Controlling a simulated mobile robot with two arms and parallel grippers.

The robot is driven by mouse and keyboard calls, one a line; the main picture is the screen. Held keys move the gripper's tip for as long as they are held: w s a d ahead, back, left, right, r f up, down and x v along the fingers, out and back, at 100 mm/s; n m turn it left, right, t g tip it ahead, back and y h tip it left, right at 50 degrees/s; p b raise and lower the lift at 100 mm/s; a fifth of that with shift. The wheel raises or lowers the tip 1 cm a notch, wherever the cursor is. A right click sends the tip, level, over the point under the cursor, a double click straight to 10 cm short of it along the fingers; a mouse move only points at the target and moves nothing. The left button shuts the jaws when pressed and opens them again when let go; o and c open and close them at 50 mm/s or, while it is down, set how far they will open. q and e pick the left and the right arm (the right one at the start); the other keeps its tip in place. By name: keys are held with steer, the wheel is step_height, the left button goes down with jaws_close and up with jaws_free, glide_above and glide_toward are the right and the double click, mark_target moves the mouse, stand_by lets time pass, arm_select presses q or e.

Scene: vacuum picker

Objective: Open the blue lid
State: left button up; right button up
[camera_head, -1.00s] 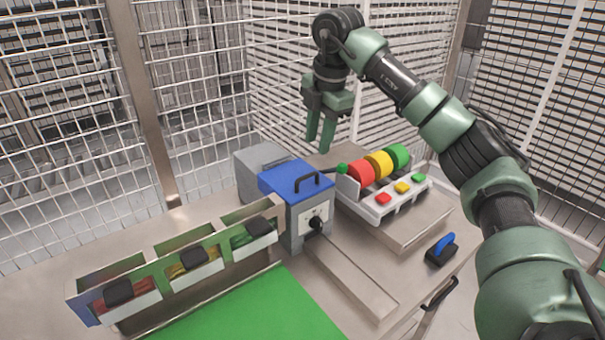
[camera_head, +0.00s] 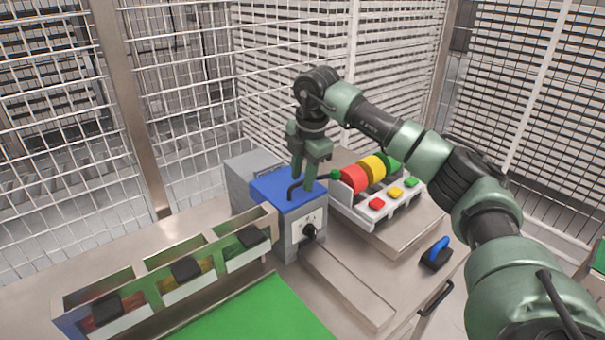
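The blue lid (camera_head: 270,187) is shut flat on top of a grey box-shaped machine (camera_head: 290,232) near the middle of the table. A black arched handle (camera_head: 291,192) stands on the lid, partly hidden by my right gripper. My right gripper (camera_head: 304,182) points down over the lid, its two fingertips apart and at the handle. It looks open; whether a finger touches the handle I cannot tell. My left gripper is not in view.
Right of the machine stands a white rack with red, yellow and green discs (camera_head: 371,170) and coloured buttons (camera_head: 396,192). A bin row with black-handled compartments (camera_head: 186,268) is at left. A blue-handled object (camera_head: 437,252) lies at right. Wire fencing surrounds the table.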

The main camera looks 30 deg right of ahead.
jaws_close()
stand_by(1.4)
